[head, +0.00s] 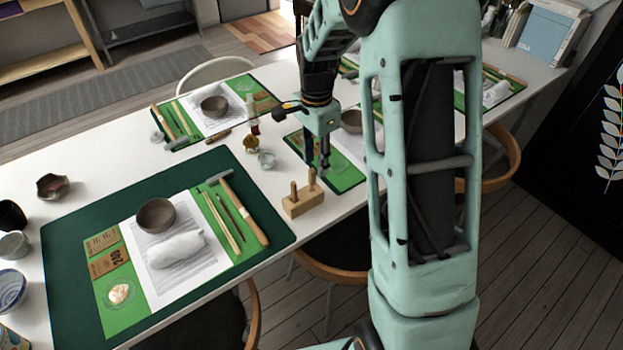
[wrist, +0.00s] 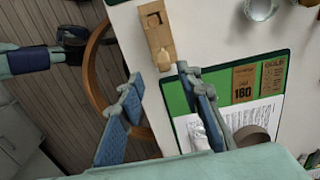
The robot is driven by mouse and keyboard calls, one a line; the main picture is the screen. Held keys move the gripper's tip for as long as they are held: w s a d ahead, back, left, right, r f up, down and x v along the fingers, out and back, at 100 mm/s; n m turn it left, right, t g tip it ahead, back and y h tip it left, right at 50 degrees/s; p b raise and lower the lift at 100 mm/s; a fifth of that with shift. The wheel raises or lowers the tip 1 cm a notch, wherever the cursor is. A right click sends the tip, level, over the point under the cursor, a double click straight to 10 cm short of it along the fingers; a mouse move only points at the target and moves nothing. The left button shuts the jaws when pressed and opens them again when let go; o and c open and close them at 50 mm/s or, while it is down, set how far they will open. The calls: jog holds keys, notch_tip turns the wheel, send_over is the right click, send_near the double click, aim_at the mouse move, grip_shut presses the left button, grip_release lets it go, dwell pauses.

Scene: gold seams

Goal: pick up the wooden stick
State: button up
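A thin light wooden stick (head: 221,224) lies on the green strip of the near mat in the head view, beside a thin dark brush and a hammer. Similar thin sticks (head: 181,117) lie on the back left mat; I cannot tell which one the task means. My gripper (head: 318,160) points down over the table's right side, above the small green mat and behind the wooden block. In the wrist view my gripper (wrist: 165,118) has its two blue-padded fingers apart, with nothing visible held between them. No stick is clearly seen in the wrist view.
A wooden block with pegs (head: 302,199) stands near the table edge, also in the wrist view (wrist: 156,38). A hammer (head: 243,212), a bowl (head: 156,215) and a white wrapped bundle (head: 175,249) lie on the near mat. Small jars (head: 266,160) stand mid-table. Chairs (head: 340,262) line the edge.

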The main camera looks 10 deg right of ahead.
aim_at(312, 170)
jog(key=f, duration=0.2)
jog(key=a+f, duration=0.1)
jog(key=f, duration=0.1)
jog(key=shift+w+f, duration=0.15)
jog(key=shift+w, duration=0.05)
jog(key=shift+d+f, duration=0.1)
jog(key=shift+f, duration=0.5)
grip_shut()
